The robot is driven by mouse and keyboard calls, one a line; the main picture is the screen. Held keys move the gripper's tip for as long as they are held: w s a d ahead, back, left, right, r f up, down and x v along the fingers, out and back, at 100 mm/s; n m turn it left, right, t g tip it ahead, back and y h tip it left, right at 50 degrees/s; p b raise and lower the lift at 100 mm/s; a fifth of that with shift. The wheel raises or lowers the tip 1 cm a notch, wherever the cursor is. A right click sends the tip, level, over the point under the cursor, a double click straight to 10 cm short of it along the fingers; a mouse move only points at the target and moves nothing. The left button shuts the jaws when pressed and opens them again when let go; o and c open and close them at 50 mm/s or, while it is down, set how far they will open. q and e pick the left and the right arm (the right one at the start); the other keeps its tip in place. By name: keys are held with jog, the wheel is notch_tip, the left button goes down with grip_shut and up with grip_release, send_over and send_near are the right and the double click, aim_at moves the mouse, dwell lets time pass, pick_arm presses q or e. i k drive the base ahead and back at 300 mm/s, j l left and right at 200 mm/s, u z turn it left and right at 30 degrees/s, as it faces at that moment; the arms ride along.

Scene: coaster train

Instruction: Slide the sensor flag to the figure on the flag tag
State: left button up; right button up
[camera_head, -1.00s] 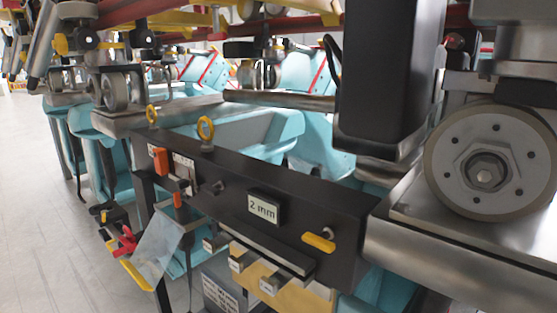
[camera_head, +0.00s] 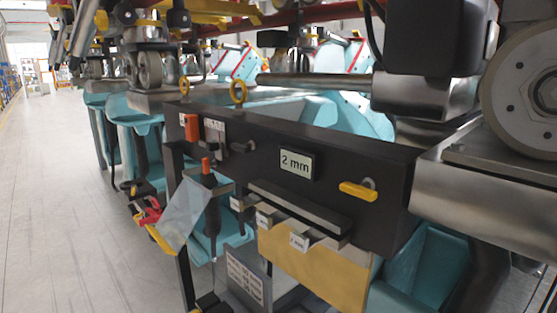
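A small tag reading "2 mm" (camera_head: 295,163) is fixed to the front of a long dark beam (camera_head: 335,160). Which part is the sensor flag I cannot tell for sure. A yellow handle on a round pin (camera_head: 358,191) is on the beam to the right of the tag. An orange block (camera_head: 192,128) sits beside a small marked white plate (camera_head: 214,130) at the beam's left end; its figures are too small to read. Below the tag, a dark ledge carries several small labelled tabs (camera_head: 298,242). Neither of my grippers is in view.
A large wheel (camera_head: 530,85) and a metal block (camera_head: 480,185) stand at the right. A clear sheet (camera_head: 186,215) with a red and black clamp (camera_head: 147,210) juts out at the left. Teal train seats are behind. Grey floor (camera_head: 60,220) at left is clear.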

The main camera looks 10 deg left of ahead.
aim_at(217, 146)
jog(key=i+j, duration=0.1)
jog(key=j, duration=0.3)
jog(key=i+j+u, duration=0.1)
jog(key=j, duration=0.3)
jog(key=i+j, duration=0.1)
jog(key=j, duration=0.25)
jog(key=i+j, duration=0.1)
jog(key=j, duration=0.3)
jog(key=u, duration=0.05)
